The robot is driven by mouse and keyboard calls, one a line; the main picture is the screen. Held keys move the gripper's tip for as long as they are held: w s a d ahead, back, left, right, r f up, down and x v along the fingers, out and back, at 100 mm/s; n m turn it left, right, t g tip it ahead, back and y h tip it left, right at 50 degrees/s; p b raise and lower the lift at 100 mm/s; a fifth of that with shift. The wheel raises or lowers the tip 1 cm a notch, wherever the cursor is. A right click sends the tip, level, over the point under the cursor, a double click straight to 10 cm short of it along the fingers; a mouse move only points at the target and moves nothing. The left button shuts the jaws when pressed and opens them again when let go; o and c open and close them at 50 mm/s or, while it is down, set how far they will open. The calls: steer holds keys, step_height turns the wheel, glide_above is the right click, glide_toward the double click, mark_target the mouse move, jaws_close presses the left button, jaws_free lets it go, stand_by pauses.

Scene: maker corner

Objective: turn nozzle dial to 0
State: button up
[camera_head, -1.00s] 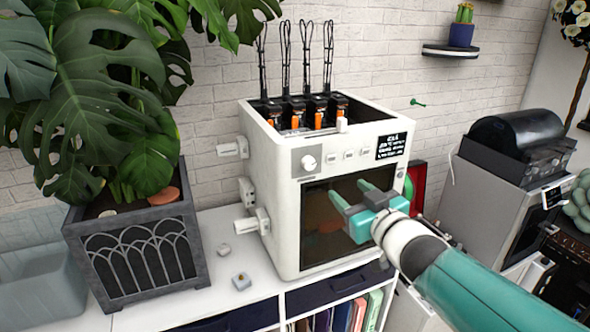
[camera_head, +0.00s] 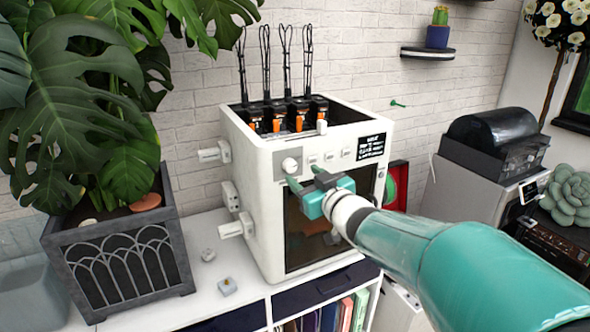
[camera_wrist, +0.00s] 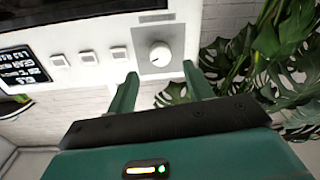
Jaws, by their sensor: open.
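The white 3D printer (camera_head: 250,200) stands on the white cabinet. Its nozzle dial (camera_head: 291,165) is a round white knob on a grey plate at the upper left of the front face. In the wrist view the dial (camera_wrist: 160,54) has a small dark mark at its lower edge; I cannot read a number. My gripper (camera_head: 305,178) is open and empty, in front of the printer just below and right of the dial. In the wrist view its two green fingers (camera_wrist: 160,78) point toward the dial, one at each side, apart from it.
Several square buttons (camera_head: 330,157) and a black label (camera_head: 371,147) are right of the dial. A potted monstera (camera_head: 120,250) stands left of the printer. Small parts (camera_head: 227,287) lie on the cabinet top. Another machine (camera_head: 490,150) stands at the right.

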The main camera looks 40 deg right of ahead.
mark_target(291, 168)
steer(key=shift+x, duration=2.5)
steer(key=c, duration=1)
steer(key=shift+n, duration=0.3)
steer(key=n, duration=0.7)
steer(key=shift+a+g, duration=0.1)
steer(key=shift+g, duration=0.2)
steer(key=n, duration=0.6)
steer(key=shift+a+h, duration=0.1)
steer(key=shift+h, duration=0.2)
